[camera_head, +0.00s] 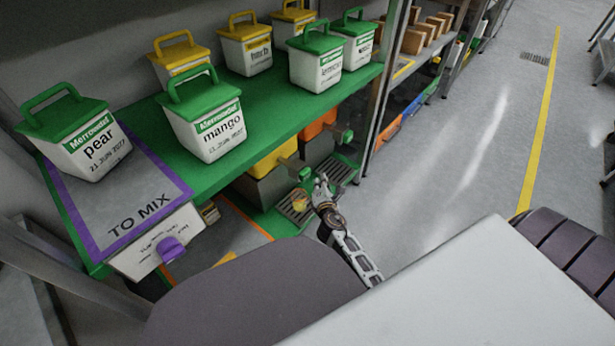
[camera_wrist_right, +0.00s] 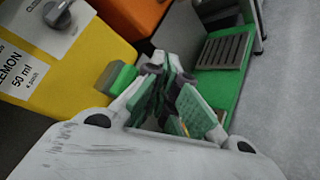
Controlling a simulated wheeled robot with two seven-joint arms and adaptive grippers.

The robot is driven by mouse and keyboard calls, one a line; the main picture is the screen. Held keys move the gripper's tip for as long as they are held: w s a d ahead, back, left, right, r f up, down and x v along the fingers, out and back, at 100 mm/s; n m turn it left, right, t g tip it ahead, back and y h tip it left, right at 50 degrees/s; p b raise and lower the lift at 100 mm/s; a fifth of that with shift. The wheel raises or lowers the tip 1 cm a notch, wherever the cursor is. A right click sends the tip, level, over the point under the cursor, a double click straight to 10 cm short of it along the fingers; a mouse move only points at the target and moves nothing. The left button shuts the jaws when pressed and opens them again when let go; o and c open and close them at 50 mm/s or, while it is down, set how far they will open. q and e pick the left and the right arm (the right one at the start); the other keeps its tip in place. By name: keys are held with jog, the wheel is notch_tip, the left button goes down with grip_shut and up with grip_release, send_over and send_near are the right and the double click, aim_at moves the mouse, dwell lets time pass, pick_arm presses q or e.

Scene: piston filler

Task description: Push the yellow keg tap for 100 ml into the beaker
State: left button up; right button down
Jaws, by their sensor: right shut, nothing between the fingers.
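The yellow keg (camera_head: 272,160) sits on the lower level under the green shelf. In the right wrist view the keg (camera_wrist_right: 85,75) carries a label reading LEMON and 50 ml and a round grey dial (camera_wrist_right: 57,14). Its tap ends in a green knob (camera_head: 305,173), which shows as a green block (camera_wrist_right: 117,77) beside my fingers. A small vessel with yellow contents (camera_head: 299,203), seemingly the beaker, stands on the slotted drip tray below the tap. My right gripper (camera_head: 321,184) is shut and empty, just right of the knob; contact is unclear. My left gripper is out of view.
An orange keg (camera_head: 318,125) with its own tap knob (camera_head: 347,135) stands behind, over another drip tray (camera_head: 340,170). Several lidded buckets, including mango (camera_head: 222,136) and pear (camera_head: 88,152), stand on the green shelf above. The floor at right is open.

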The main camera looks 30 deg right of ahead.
jog(key=shift+s+d, duration=0.35)
jog(key=shift+s, duration=0.5)
jog(key=shift+s+d, duration=0.3)
jog(key=shift+s, duration=0.5)
jog(key=shift+w, duration=0.1)
dwell(1.9)
